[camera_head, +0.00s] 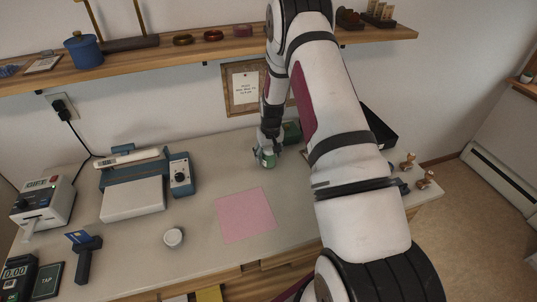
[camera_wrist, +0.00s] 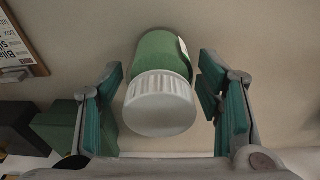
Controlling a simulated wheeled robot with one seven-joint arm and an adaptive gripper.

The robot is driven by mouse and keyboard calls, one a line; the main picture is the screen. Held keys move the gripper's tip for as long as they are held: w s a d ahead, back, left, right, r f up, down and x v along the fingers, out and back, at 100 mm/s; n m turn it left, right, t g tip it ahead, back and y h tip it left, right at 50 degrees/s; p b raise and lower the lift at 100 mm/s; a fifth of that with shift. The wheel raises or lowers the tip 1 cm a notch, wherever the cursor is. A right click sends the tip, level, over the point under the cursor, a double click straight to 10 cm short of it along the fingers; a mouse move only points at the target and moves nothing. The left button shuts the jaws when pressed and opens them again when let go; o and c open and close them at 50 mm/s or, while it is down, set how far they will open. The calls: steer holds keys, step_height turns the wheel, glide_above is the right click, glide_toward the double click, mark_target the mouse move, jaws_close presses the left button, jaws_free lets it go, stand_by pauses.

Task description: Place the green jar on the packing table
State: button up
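The green jar with a white ribbed lid (camera_wrist: 160,100) is between the two fingers of my gripper (camera_wrist: 165,88) in the wrist view, lid towards the camera. A narrow gap shows on each side, so the fingers are open around it and not pressed on it. In the head view the green jar (camera_head: 269,160) is at the back of the pale table (camera_head: 190,238), just below my gripper (camera_head: 267,152). My arm comes down over it from the right. I cannot tell whether the jar's base touches the table.
A dark green box (camera_head: 292,132) stands close behind the jar. A pink sheet (camera_head: 246,215) lies in front of it, with bare table around. A blue-grey sealing device (camera_head: 134,190) is at left. A wooden shelf (camera_head: 150,55) runs above, and a black tray (camera_head: 378,128) is at right.

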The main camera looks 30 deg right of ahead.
steer(key=r, duration=0.4)
steer(key=s+r, duration=0.1)
steer(key=r, duration=0.3)
steer(key=r+b, duration=0.1)
steer(key=r, duration=0.3)
steer(key=shift+s+a, duration=0.3)
steer(key=s+a+r+n+t, duration=0.1)
steer(key=s+a+r, duration=0.25)
steer(key=r, duration=0.35)
steer(key=s+a+r, duration=0.3)
steer(key=a+r, duration=0.2)
steer(key=r, duration=0.3)
steer(key=s+a+r+n+t, duration=0.1)
steer(key=s+a+r, duration=0.25)
steer(key=r, duration=0.35)
steer(key=s+a+r, duration=0.3)
steer(key=s+a, duration=0.1)
steer(key=s, duration=0.6)
steer(key=s+a+r+n+t, duration=0.1)
steer(key=s+a+r, duration=0.2)
steer(key=s, duration=0.7)
steer(key=shift+a+y, duration=0.3)
steer(key=shift+a, duration=0.8)
steer(key=shift+s, duration=0.1)
